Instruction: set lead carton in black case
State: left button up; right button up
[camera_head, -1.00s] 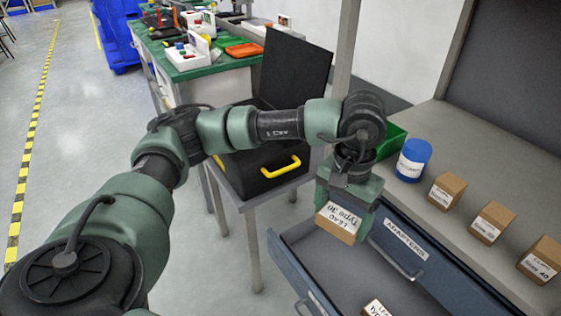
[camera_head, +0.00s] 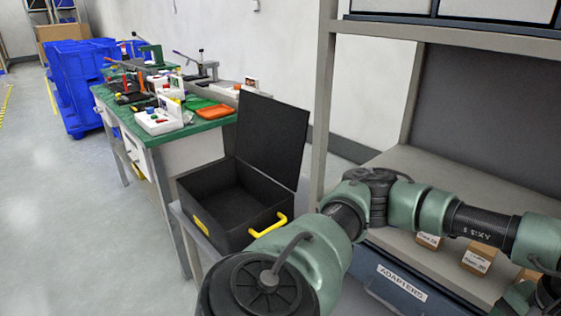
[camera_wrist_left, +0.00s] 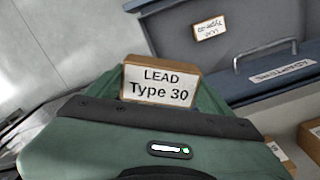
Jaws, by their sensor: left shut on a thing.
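The black case (camera_head: 232,205) stands with its lid (camera_head: 272,138) up on a small stand in the head view. It looks empty inside and has yellow handles. My left gripper (camera_wrist_left: 160,100) is shut on a lead carton (camera_wrist_left: 160,84), a small brown box with a white label reading "LEAD Type 30", in the left wrist view. In the head view my left arm reaches to the right, and its gripper and the carton are out of that picture. My right gripper is in neither view.
Small boxes (camera_head: 477,262) stand on the shelf. A green-topped bench (camera_head: 180,136) stands behind the case. A rack post (camera_head: 322,110) rises right of the case.

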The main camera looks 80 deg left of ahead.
aim_at(223, 208)
jog(key=k+j+z, duration=0.2)
jog(key=k+z, duration=0.2)
jog(key=k, duration=0.2)
jog(key=k+u, duration=0.1)
jog(key=u, duration=0.3)
jog(key=k+j+u, duration=0.1)
jog(key=u, duration=0.35)
jog(key=j+u, duration=0.1)
jog(key=u, duration=0.3)
jog(key=k+j, duration=0.05)
